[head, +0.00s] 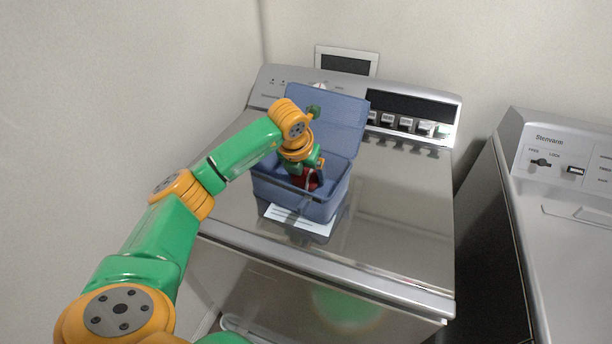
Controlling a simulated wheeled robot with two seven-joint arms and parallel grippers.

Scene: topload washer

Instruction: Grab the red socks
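The red socks (312,181) show as a small dark red patch inside a blue open box (310,208). The box stands on top of the washer, with its lid (340,120) tilted up at the back. My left arm comes in from the left, and my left gripper (307,180) points down into the box at the socks. Its fingers are small and partly hidden by the wrist, so I cannot tell whether they are open or shut on the socks. My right gripper is not in view.
A white paper or label (299,220) lies at the front of the box. The washer's control panel (405,112) rises behind. A second machine (572,200) stands to the right across a narrow gap. The washer top right of the box (400,210) is clear.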

